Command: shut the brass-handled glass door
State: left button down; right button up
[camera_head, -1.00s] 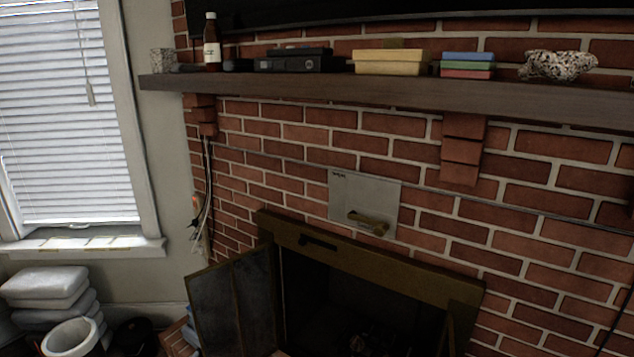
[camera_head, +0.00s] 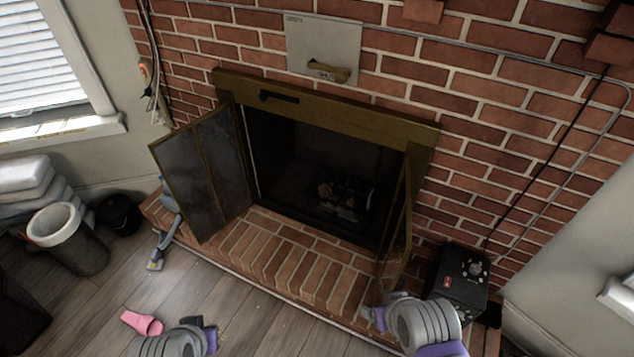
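The fireplace has brass-framed glass doors, both standing open. The left folding glass door (camera_head: 203,180) swings out over the left of the hearth. The right glass door (camera_head: 394,235) is seen nearly edge-on at the right of the opening. No handle can be made out on either door. A pale panel (camera_head: 322,45) with a brass-coloured handle (camera_head: 328,71) is on the bricks above. My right gripper (camera_head: 373,317) is low, near the right door's bottom edge; contact cannot be told. My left gripper (camera_head: 210,336) is low over the floor, apart from the left door. Their fingers are unclear.
The brick hearth (camera_head: 290,262) juts out below the opening. A black box (camera_head: 461,278) stands right of it. A grey-blue tool (camera_head: 167,230) leans at its left end. A pink object (camera_head: 142,322) is near my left arm. A bin (camera_head: 68,240) stands far left.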

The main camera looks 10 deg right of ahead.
aim_at(185, 168)
jog(key=i+j+z, duration=0.2)
jog(key=i+j, duration=0.15)
jog(key=j, duration=0.25)
jog(key=i+j+z, duration=0.1)
jog(key=j, duration=0.2)
jog(key=i+j+z, duration=0.1)
jog(key=j, duration=0.25)
jog(key=i, duration=0.1)
